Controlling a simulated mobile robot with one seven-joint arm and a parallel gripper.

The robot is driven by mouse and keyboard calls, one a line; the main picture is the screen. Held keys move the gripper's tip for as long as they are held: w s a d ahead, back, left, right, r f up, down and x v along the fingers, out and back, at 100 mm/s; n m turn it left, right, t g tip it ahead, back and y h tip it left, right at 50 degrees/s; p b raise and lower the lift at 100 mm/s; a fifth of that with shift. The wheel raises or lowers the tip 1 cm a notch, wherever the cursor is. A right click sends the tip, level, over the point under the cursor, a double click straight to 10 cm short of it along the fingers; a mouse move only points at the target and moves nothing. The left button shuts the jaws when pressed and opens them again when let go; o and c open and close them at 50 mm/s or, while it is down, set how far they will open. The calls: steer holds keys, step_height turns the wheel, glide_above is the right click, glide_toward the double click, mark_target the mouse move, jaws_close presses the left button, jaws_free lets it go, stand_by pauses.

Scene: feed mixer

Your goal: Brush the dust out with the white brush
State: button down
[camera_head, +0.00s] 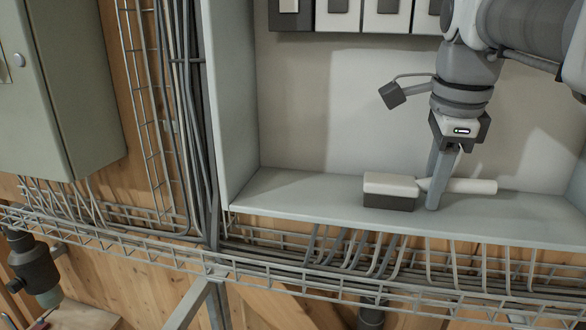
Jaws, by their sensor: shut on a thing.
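The white brush (391,184) lies level along the floor of the open grey cabinet (300,197). It has a white block head with dark bristles (389,202) pointing down, and a white handle (475,186) running to the right. My gripper (436,196) reaches down from the upper right and is shut on the handle, just right of the head. The bristles appear to touch the cabinet floor. No dust can be made out at this size.
Several switch modules (338,14) line the top of the cabinet's back wall. The cabinet's left wall (229,90) stands beside vertical cables. A wire cable tray (300,275) runs below the cabinet's front edge. A closed grey-green box (60,90) hangs at left. The cabinet floor left of the brush is clear.

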mark_target(405, 181)
steer(key=shift+w+a+f, duration=0.1)
steer(key=shift+w+a, duration=0.1)
steer(key=shift+a, duration=0.45)
steer(key=shift+w+a+f, duration=0.1)
steer(key=shift+w+a, duration=0.05)
steer(key=shift+a, duration=0.55)
steer(key=shift+w+a, duration=0.2)
steer(key=shift+a, duration=0.45)
step_height(405, 181, up, 6)
steer(key=p, duration=0.5)
steer(key=shift+w, duration=0.1)
steer(key=shift+r, duration=0.1)
steer(key=shift+r, duration=1.45)
